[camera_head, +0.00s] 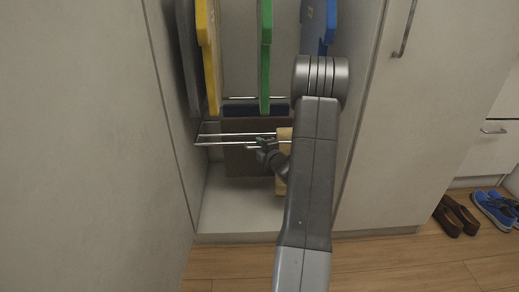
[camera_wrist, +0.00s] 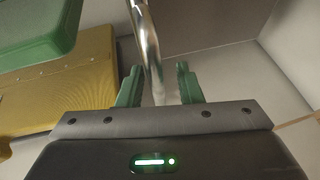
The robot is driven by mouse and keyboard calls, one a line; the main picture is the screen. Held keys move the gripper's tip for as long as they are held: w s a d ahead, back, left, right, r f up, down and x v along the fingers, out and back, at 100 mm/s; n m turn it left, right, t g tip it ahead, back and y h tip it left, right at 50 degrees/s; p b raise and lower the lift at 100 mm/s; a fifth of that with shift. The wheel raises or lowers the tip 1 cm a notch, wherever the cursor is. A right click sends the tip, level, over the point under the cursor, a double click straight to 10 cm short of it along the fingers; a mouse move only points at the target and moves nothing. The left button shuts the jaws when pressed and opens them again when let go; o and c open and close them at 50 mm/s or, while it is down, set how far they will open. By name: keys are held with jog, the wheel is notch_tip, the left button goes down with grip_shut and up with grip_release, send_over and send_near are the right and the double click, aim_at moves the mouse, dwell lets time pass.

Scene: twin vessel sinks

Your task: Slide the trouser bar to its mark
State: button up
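The trouser bar (camera_head: 222,135) is a shiny metal frame that juts forward across the open wardrobe. Dark trousers (camera_head: 245,160) and a tan pair (camera_head: 282,185) hang at it, partly behind my arm. My gripper (camera_head: 264,147) is at the front of the bar. In the wrist view, a metal rod of the bar (camera_wrist: 146,35) runs down between my two green fingers (camera_wrist: 158,86). The fingers stand apart, with the rod nearer the left one and a gap on the right. I cannot make out the mark in either view.
Yellow (camera_head: 208,60), green (camera_head: 266,55) and blue (camera_head: 327,25) garments hang above the bar. The wardrobe's side walls are close on both sides. The wardrobe floor (camera_head: 235,212) is bare. Brown shoes (camera_head: 457,214) and blue shoes (camera_head: 494,208) stand outside at the right.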

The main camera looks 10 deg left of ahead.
jog(key=shift+w+a, duration=0.3)
jog(key=shift+w, duration=0.05)
jog(key=shift+c, duration=0.2)
grip_shut()
